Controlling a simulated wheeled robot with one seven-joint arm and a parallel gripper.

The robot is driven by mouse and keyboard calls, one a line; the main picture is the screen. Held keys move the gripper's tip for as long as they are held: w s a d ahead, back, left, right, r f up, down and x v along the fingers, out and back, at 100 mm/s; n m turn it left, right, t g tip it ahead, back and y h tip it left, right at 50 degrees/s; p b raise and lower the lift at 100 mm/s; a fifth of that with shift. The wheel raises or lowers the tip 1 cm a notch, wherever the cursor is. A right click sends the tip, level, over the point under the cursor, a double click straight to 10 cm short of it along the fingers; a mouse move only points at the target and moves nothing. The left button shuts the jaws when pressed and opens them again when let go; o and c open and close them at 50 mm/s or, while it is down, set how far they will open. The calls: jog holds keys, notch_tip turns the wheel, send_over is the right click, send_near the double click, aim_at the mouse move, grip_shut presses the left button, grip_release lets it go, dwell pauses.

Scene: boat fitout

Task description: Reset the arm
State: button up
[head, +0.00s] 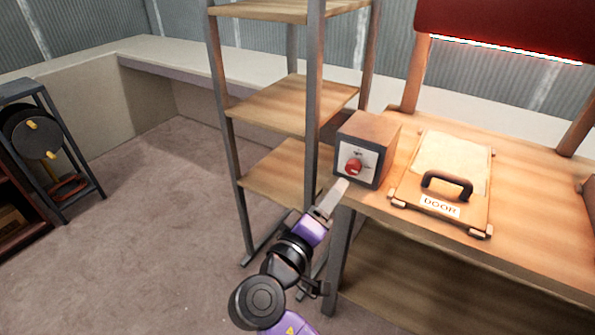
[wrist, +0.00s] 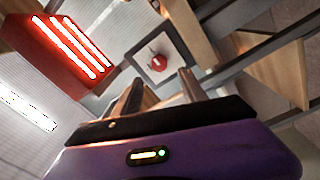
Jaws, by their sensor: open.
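My arm reaches up from the bottom of the head view. My gripper (head: 340,188) is just in front of the wooden box (head: 372,135) with a red knob (head: 354,166) on its pale front plate. In the wrist view my gripper (wrist: 160,85) shows two fingers apart with nothing between them. The red knob (wrist: 158,63) on its pale plate shows just beyond the fingertips. I cannot tell from the head view how small the gap to the box is.
The box stands on a wooden bench (head: 540,215), left of a panel labelled DOOR (head: 412,190) with a black handle (head: 447,185). An open shelf unit (head: 285,170) stands close behind my arm. A reel rack (head: 40,140) is at far left. Floor (head: 140,230) on the left is clear.

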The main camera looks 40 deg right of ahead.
jog(key=w+a+f+n+t+y, duration=0.3)
jog(key=w+a+n+t+y, duration=0.2)
jog(key=w+a+t+y, duration=0.25)
jog(key=s+a+f+n+t+y, duration=0.1)
jog(key=s+a+f+t+y, duration=0.2)
jog(key=s+a+f+y, duration=0.5)
jog(key=s+d+r+m+g+y, duration=0.1)
jog(key=s+m, duration=0.2)
jog(key=s, duration=1.1)
jog(key=s+r+m+g+y, duration=0.1)
jog(key=s+r+m, duration=0.1)
jog(key=s, duration=1.3)
notch_tip(320, 180, up, 12)
jog(key=p, duration=1.2)
jog(key=shift+w+p, duration=0.3)
jog(key=shift+w, duration=0.1)
